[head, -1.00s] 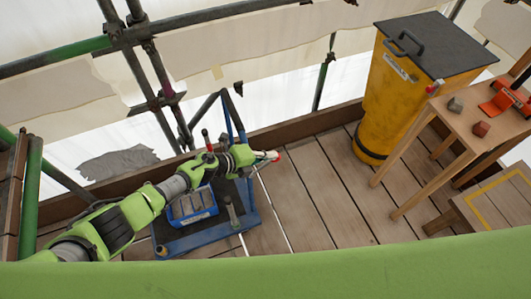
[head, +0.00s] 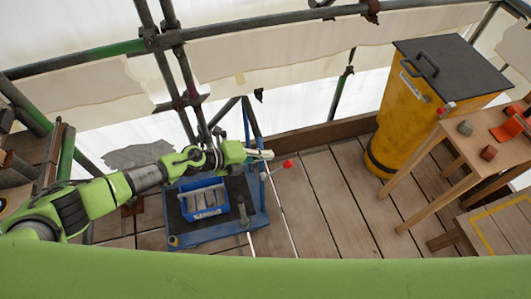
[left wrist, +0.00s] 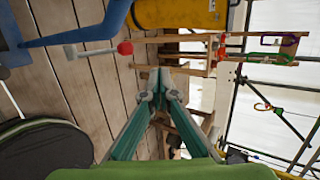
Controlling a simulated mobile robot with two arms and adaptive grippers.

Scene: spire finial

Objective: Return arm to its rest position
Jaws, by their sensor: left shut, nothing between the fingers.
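My left arm reaches in from the left in the head view. Its left gripper (head: 262,155) is above the blue platform (head: 258,215) near the scaffold poles, with its fingers shut and empty. In the left wrist view the two green fingers (left wrist: 160,95) meet at their tips. A lever with a red knob (head: 287,163) is just right of the fingertips in the head view; the knob also shows in the left wrist view (left wrist: 125,48). I cannot tell if they touch. My right gripper is not in view.
A blue bin (head: 222,191) with grey blocks stands on the platform below my arm. Scaffold poles (head: 178,75) rise behind it. A yellow container (head: 400,115) and a wooden table (head: 450,125) with small items are at the right. Plank floor between is clear.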

